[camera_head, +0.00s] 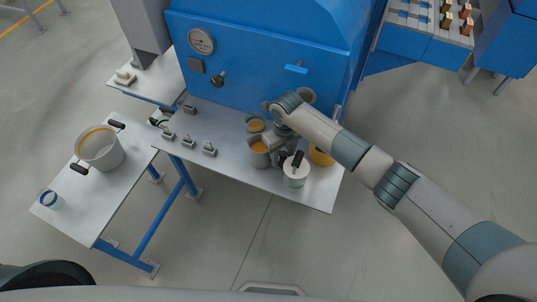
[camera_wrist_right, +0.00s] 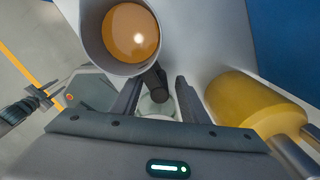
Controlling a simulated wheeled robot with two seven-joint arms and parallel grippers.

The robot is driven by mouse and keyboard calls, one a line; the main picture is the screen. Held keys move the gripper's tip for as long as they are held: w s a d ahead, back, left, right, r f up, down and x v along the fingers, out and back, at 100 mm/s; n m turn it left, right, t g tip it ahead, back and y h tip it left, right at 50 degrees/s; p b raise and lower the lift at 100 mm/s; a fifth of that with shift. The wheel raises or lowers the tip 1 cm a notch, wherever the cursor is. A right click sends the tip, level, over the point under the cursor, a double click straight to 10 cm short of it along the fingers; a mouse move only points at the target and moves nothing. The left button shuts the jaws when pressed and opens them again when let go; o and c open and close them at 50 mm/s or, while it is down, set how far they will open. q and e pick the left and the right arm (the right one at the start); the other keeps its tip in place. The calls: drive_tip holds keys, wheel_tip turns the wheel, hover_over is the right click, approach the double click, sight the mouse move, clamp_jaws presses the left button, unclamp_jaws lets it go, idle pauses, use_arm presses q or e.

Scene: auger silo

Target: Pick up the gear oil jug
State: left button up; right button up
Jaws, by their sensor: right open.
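The gear oil jug appears to be the grey open vessel (camera_head: 260,148) with amber liquid near the front of the bench, though no label is readable. In the right wrist view the jug (camera_wrist_right: 92,30) is at the top, its dark handle (camera_wrist_right: 155,82) reaching back toward my right gripper (camera_wrist_right: 158,98). The two fingers are apart, one on each side of the handle's end, and I cannot tell whether they touch it. In the head view my right gripper (camera_head: 282,156) is just right of the jug, partly hidden by its own wrist. My left gripper is not seen.
A pale container with a black handle (camera_head: 296,176) stands at the bench front, close to my right gripper. A yellow container (camera_head: 321,157) is to the right, another amber-filled vessel (camera_head: 255,124) behind. The blue machine (camera_head: 260,60) walls the back. A pot (camera_head: 101,150) stands on the left table.

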sight(283, 152)
clamp_jaws()
drive_tip(key=shift+w+r, duration=0.1)
drive_tip(key=shift+r, duration=0.25)
idle(0.3)
drive_tip(key=shift+r+b, duration=1.05)
drive_tip(key=shift+r, duration=0.5)
drive_tip(key=s+a+r+b, duration=0.4)
drive_tip(key=s+a+r, duration=0.3)
drive_tip(key=a, duration=0.2)
drive_tip(key=shift+s+b, duration=0.25)
drive_tip(key=shift+b, duration=0.1)
drive_tip(key=shift+r, duration=0.1)
